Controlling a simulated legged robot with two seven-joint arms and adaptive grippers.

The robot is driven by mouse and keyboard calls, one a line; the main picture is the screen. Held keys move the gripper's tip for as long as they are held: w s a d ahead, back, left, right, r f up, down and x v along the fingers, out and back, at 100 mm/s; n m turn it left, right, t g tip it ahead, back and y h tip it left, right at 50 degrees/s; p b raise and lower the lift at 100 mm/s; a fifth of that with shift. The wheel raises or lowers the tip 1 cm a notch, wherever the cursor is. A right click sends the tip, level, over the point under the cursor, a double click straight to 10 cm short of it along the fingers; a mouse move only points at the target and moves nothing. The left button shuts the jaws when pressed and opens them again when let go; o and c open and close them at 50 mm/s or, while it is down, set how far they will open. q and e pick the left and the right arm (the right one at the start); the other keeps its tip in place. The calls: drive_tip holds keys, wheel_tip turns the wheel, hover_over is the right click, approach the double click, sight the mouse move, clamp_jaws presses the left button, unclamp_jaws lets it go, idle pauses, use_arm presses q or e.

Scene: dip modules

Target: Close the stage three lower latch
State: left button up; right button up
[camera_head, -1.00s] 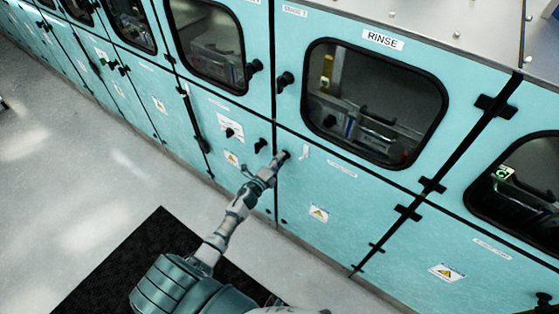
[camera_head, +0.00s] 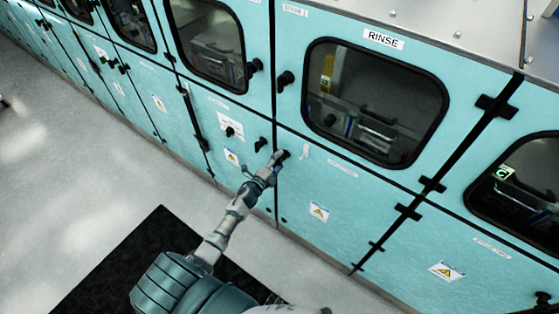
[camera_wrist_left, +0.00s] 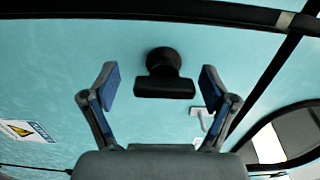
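The black latch (camera_head: 285,154) is a round-based knob with a bar handle near the upper corner of a lower teal door (camera_head: 335,215), below the RINSE window. In the left wrist view the latch (camera_wrist_left: 164,75) shows its bar lying roughly level. My left gripper (camera_head: 277,159) is at the latch in the head view. In the left wrist view its two blue-padded fingers (camera_wrist_left: 161,85) are spread, one on each side of the bar, with gaps between pads and bar. My right gripper is not in view.
Other black latches (camera_head: 260,144) sit on the door to the left, and upper latches (camera_head: 286,80) flank the seam above. Black hinges (camera_head: 408,211) stick out at the right. A dark mat (camera_head: 110,265) lies on open grey floor.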

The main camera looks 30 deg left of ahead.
use_arm(q)
drive_tip(key=shift+r, duration=0.1)
drive_tip(key=s+a, duration=0.1)
drive_tip(key=s, duration=1.1)
drive_tip(key=s+d+f+n+g+y, duration=0.1)
drive_tip(key=s+f+n+g, duration=0.3)
drive_tip(key=f, duration=0.7)
drive_tip(key=s+d+f+n+g, duration=0.25)
drive_tip(key=s+f, duration=0.35)
drive_tip(key=f, duration=0.4)
drive_tip(key=s+f+n+g+y, duration=0.15)
drive_tip(key=s+f+n, duration=0.3)
drive_tip(key=f, duration=0.65)
drive_tip(key=s+d+f+n+g, duration=0.1)
drive_tip(key=s+d+f+g, duration=0.2)
drive_tip(key=s, duration=0.6)
drive_tip(key=s+d+f+n+g+h, duration=0.1)
drive_tip(key=s+d+f+n+g, duration=0.1)
drive_tip(key=s+f, duration=0.5)
drive_tip(key=s+d+f+n+g, duration=0.2)
drive_tip(key=s+d+f+g, duration=0.2)
drive_tip(key=s, duration=0.9)
drive_tip(key=shift+d+f+b, duration=0.15)
drive_tip(key=shift+f+b, duration=0.25)
drive_tip(key=shift+f, duration=0.35)
